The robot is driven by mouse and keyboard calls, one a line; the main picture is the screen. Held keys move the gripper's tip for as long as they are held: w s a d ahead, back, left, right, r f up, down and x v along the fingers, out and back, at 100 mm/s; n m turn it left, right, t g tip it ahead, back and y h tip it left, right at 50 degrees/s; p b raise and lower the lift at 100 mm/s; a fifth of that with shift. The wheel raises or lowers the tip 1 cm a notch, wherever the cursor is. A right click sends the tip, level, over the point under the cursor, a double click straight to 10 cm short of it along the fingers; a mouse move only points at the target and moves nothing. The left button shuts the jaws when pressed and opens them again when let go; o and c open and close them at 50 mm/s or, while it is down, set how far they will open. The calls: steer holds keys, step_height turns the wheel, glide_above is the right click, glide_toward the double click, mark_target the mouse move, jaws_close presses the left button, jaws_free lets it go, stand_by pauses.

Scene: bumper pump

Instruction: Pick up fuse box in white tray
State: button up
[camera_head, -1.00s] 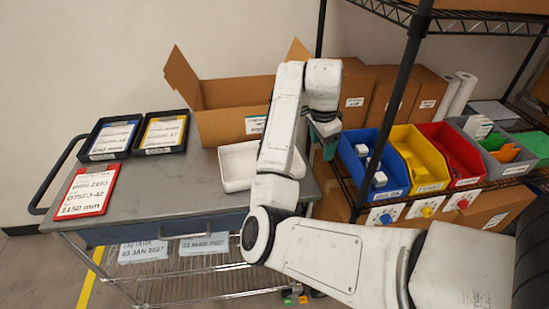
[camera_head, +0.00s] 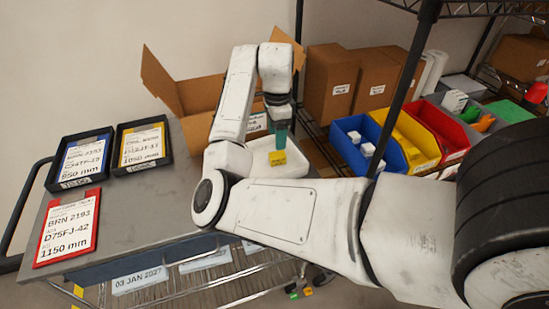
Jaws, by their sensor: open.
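The white tray (camera_head: 299,166) sits on the grey cart top, partly hidden behind my arm. A small yellow block (camera_head: 278,158), the only item I see in the tray and apparently the fuse box, lies near the tray's middle. My gripper (camera_head: 280,143) points down over the tray with its greenish fingers just above and behind the block in the picture. It is open. Whether the fingers touch the block or stand around it I cannot tell at this size.
Blue (camera_head: 352,145), yellow (camera_head: 418,143) and red (camera_head: 446,130) bins sit on the rack at right, beside a dark post (camera_head: 400,90). Two black label trays and a red sign (camera_head: 68,227) lie at left.

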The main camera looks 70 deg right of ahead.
mark_target(277, 154)
step_height(277, 154, down, 2)
steer(key=shift+w+f, duration=0.1)
steer(key=shift+d+f+p, duration=0.2)
steer(key=shift+f+p, duration=0.5)
steer(key=shift+f, duration=1.9)
steer(key=shift+c, duration=0.4)
steer(key=c, duration=1.1)
